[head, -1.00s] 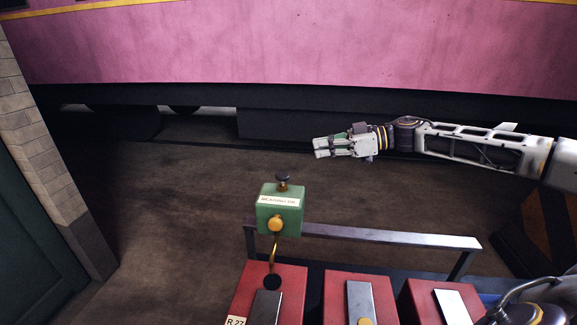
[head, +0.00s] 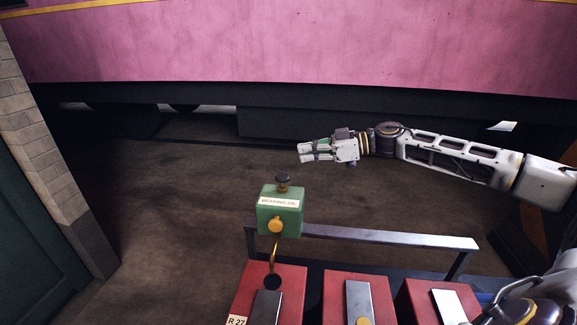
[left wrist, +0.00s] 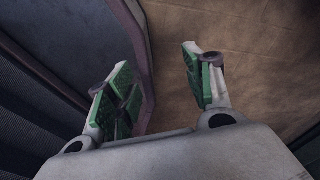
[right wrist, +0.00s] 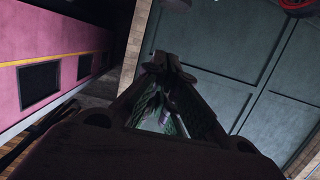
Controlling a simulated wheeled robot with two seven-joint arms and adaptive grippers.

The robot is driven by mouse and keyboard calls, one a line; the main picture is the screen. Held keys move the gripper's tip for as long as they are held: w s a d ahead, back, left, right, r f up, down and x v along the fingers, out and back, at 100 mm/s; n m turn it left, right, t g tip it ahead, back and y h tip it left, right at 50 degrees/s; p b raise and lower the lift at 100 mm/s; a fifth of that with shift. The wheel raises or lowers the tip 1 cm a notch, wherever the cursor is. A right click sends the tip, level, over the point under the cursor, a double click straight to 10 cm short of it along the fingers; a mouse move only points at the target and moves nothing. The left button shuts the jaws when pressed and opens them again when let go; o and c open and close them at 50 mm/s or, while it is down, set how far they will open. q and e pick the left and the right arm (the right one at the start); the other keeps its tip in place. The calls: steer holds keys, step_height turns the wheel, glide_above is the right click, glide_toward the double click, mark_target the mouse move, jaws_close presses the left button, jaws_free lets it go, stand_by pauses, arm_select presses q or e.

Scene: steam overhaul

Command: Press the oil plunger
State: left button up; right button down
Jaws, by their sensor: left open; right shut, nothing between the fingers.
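The oil plunger (head: 282,181) is a small dark knob on top of a green box (head: 280,210) with a white label reading like "bearing oil". A brass fitting (head: 276,225) is on the box's front, with a curved brass pipe below. My right gripper (head: 301,152) is shut and empty. In the head view it appears above and slightly right of the plunger, apart from it, pointing left. Its closed fingers show in the right wrist view (right wrist: 168,68). My left gripper (left wrist: 158,75) is open and empty, and shows only in the left wrist view.
A grey rail (head: 390,238) runs right of the green box. Red boxes (head: 343,284) with metal plates stand in front. A pink carriage (head: 300,45) spans the back. A brick pillar (head: 45,160) and a dark green door stand left. Open floor lies between.

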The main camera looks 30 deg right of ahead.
mark_target(282, 178)
steer(key=shift+p+x, duration=1.15)
steer(key=shift+x, duration=1.65)
steer(key=shift+f, duration=0.6)
arm_select(q)
steer(key=shift+s+d+r, duration=0.35)
steer(key=shift+d+r, duration=0.2)
steer(key=shift+s+d+r, duration=0.35)
steer(key=shift+d+r, duration=0.15)
steer(key=shift+r, duration=0.05)
arm_select(e)
steer(key=shift+f, duration=1.4)
steer(key=shift+f, duration=0.1)
